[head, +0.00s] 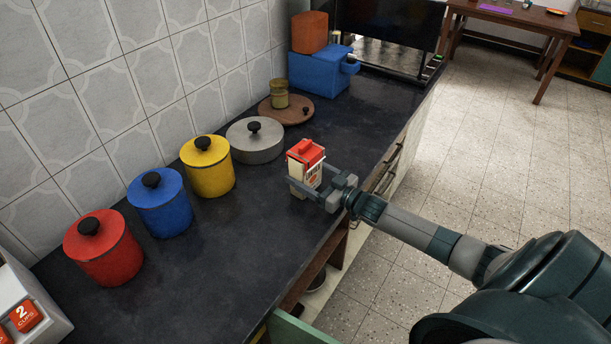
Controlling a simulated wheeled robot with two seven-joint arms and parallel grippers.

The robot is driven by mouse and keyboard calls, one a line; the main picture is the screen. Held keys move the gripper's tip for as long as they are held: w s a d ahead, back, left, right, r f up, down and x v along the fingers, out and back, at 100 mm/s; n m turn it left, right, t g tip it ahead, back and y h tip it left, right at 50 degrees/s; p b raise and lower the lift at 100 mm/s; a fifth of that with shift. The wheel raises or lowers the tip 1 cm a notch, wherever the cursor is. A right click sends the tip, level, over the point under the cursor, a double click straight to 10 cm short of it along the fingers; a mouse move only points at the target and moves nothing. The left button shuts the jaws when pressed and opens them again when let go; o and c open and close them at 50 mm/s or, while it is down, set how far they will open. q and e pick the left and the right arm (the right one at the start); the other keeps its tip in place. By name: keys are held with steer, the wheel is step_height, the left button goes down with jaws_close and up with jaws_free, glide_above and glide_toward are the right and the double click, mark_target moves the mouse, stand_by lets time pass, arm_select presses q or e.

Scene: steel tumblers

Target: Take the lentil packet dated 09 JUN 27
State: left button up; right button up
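A small red-topped white carton-like packet (303,170) with red and yellow print stands upright on the dark counter in the head view. Its date is too small to read, so I cannot tell whether it is the lentil packet dated 09 JUN 27. My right gripper (308,177) reaches in from the right with one finger on the near side of the packet and one on the far side. I cannot tell whether the fingers press on it or stand slightly apart. My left gripper is not in view.
Along the tiled wall stand red (103,252), blue (160,208) and yellow (208,172) lidded canisters and a grey lidded pot (256,147). Behind are a round wooden board (296,118) with a small jar and a blue box (318,75). The counter's near middle is clear.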

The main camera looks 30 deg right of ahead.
steer(key=shift+r, duration=0.15)
